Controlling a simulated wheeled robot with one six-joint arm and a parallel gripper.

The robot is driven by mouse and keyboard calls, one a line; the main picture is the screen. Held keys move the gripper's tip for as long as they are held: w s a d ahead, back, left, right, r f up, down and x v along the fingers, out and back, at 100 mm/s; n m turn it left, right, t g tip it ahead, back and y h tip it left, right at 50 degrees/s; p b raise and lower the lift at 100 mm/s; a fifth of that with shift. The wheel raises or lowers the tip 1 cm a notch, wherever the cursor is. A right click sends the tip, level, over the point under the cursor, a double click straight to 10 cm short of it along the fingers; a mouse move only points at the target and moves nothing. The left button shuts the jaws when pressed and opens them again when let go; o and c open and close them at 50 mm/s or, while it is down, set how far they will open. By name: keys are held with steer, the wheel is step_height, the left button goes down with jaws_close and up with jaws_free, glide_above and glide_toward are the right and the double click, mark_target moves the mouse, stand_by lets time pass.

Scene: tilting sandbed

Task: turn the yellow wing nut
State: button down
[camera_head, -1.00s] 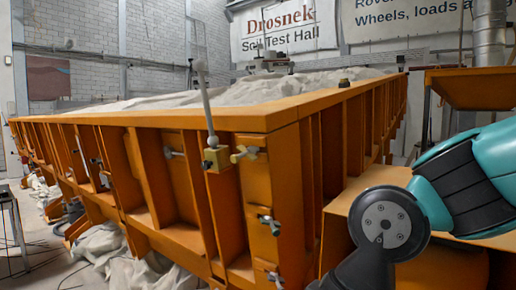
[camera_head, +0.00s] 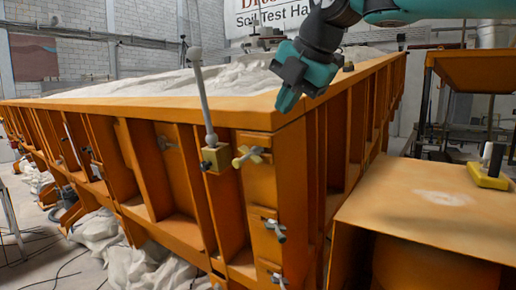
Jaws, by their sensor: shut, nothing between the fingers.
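A pale yellow wing nut (camera_head: 248,156) sits on the upper part of the orange corner plate of the sandbed (camera_head: 190,113). Its wings look slanted, and it is just right of a small brass-coloured block. My gripper (camera_head: 287,102) is shut and empty. It points downward in front of the bed's top corner, above and right of the wing nut and apart from it. Nothing covers the wing nut.
A metal lever (camera_head: 203,95) with a round knob rises from the brass-coloured block (camera_head: 214,160). Grey wing nuts (camera_head: 273,229) sit lower on the corner. An orange bench (camera_head: 430,205) stands at right, with a yellow-based device (camera_head: 489,175) on it.

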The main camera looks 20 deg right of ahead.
mark_target(254, 161)
steer(key=p+x, duration=0.4)
steer(key=x, duration=0.9)
steer(key=shift+w+a+f, duration=0.15)
steer(key=shift+w+f, duration=0.1)
steer(key=shift+f+b, duration=0.15)
steer(key=shift+b, duration=0.15)
